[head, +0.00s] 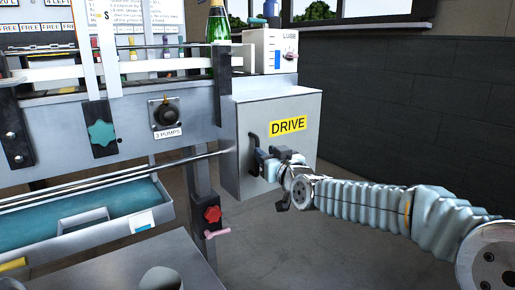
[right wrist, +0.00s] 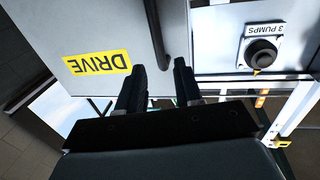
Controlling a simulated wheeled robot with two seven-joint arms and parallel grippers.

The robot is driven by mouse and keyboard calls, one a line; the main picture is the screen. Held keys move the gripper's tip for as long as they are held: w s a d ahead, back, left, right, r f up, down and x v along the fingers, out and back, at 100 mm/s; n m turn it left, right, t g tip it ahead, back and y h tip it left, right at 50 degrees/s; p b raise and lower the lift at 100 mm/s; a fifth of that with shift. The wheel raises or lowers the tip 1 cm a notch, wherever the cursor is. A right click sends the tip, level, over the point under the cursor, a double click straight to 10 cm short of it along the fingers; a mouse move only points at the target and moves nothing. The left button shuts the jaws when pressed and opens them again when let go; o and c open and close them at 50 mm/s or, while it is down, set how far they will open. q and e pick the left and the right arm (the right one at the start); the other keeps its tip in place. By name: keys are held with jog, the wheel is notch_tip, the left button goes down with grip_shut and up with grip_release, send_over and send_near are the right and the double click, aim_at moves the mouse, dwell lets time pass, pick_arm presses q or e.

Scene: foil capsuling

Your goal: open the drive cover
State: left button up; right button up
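The drive cover is a grey box front with a yellow DRIVE label (head: 288,124); it looks closed. Its dark bar handle (head: 253,141) is on the left side of the front. My right gripper (head: 259,157) is at the handle's lower end. In the right wrist view, my right gripper's two dark fingers (right wrist: 160,75) stand apart. The lower end of the handle (right wrist: 155,35) shows in line with the gap, with no clear contact on either finger. Whether the tips reach around it is hard to tell. My left gripper is not in view.
A LUBE box (head: 272,50) and a green bottle (head: 218,25) stand above the cover. A 3 PUMPS knob (head: 166,112), a teal star knob (head: 101,133) and a red knob (head: 212,214) are to the left. The floor right of the box is clear.

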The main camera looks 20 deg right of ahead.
send_over(257, 171)
jog(key=shift+w+d, duration=0.1)
jog(key=shift+w, duration=0.25)
grip_shut()
